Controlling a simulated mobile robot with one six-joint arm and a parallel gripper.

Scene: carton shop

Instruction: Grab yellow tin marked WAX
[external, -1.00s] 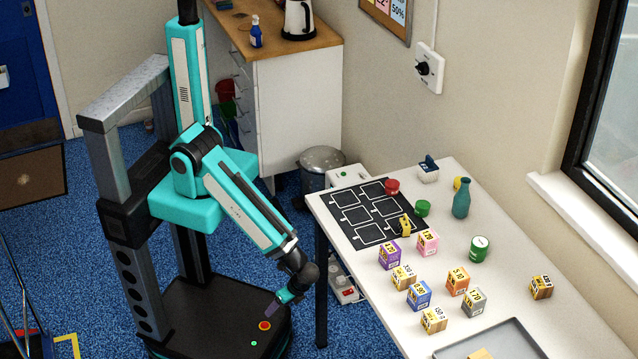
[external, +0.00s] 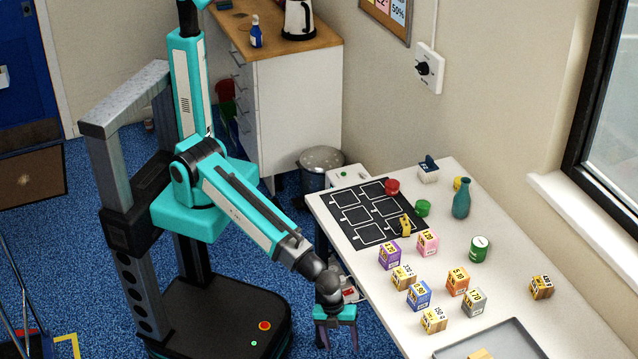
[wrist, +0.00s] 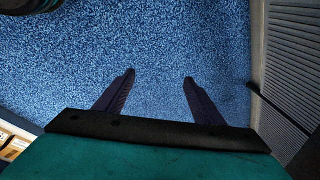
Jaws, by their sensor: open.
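A small yellow round thing (external: 458,184), possibly the yellow tin, stands at the back of the white table (external: 575,325), partly hidden by a teal bottle (external: 461,203). I cannot read WAX on it. My gripper (external: 337,345) is open and empty, pointing down beside the table's left edge, below the tabletop and well away from the yellow thing. In the wrist view, my gripper's fingers (wrist: 160,77) are apart over bare blue carpet.
Several priced cartons, including an orange one (external: 458,281), fill the table's middle. A grey tray (external: 522,340) lies in front.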

